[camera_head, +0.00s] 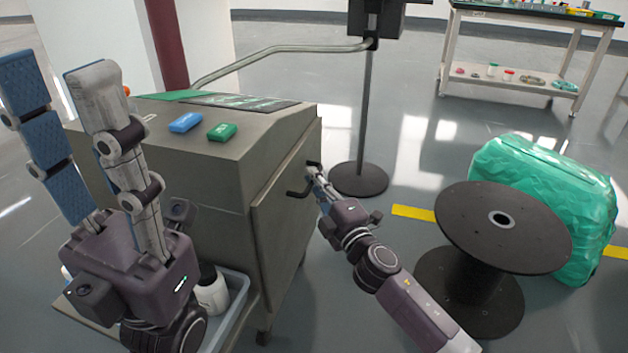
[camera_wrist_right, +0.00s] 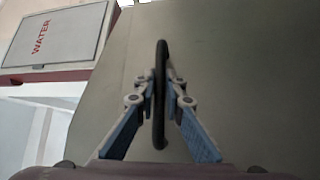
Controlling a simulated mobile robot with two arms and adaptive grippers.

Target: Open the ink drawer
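The ink drawer is most likely the grey front panel (camera_head: 282,215) on the right side of the grey machine; it looks closed. It carries a black bar handle (camera_head: 297,193), which stands upright in the right wrist view (camera_wrist_right: 160,125). My right gripper (camera_head: 315,178) is at this handle. In the right wrist view its fingers (camera_wrist_right: 162,88) lean in on both sides of the bar and appear to pinch it. My left gripper (camera_head: 55,80) is raised at the left of the machine, fingers apart and empty.
On the machine top lie a blue block (camera_head: 185,122) and a green block (camera_head: 222,131). A black spool (camera_head: 505,225) and a green wrapped bundle (camera_head: 548,195) stand at the right. A pole stand (camera_head: 362,120) is behind. Floor right of the panel is partly clear.

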